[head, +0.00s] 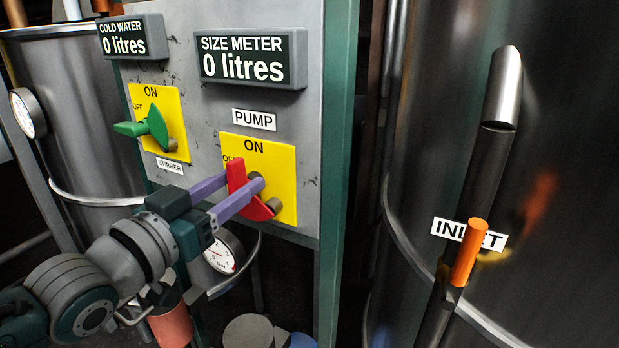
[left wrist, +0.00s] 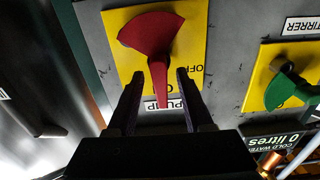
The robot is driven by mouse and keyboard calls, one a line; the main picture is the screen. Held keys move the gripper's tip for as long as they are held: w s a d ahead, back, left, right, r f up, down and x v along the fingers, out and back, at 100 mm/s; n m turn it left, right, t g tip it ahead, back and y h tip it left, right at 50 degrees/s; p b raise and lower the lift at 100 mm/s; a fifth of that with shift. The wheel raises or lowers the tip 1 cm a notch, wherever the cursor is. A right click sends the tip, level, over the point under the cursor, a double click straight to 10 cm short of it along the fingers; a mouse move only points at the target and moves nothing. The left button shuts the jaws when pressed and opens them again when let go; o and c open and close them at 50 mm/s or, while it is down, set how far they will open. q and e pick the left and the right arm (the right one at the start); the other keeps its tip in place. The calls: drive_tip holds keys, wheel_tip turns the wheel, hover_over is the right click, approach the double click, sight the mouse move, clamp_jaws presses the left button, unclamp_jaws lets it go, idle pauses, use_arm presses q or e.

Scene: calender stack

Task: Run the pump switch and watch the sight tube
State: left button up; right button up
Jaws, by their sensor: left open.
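The red pump switch (head: 262,209) sits on a yellow plate (head: 284,171) marked ON and OFF, under the PUMP label (head: 254,120). My left gripper (head: 243,182) is open, with its purple fingers at the switch. In the left wrist view the red switch (left wrist: 150,34) has its narrow end between the two dark fingers (left wrist: 159,78), with a gap on each side. The size meter (head: 253,58) reads 0 litres. I cannot make out a sight tube for certain. My right gripper is out of view.
A green stirrer switch (head: 155,127) is on a yellow plate to the left. The cold water display (head: 133,38) reads 0 litres. A steel tank (head: 570,150) on the right carries an INLET label (head: 493,240), a dark pipe and an orange handle (head: 469,253). A gauge (head: 221,254) hangs below the panel.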

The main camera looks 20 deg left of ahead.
use_arm(q)
drive_tip(key=s, duration=0.9)
drive_tip(key=shift+a+b, duration=0.3)
drive_tip(key=shift+a, duration=0.05)
idle(6.8)
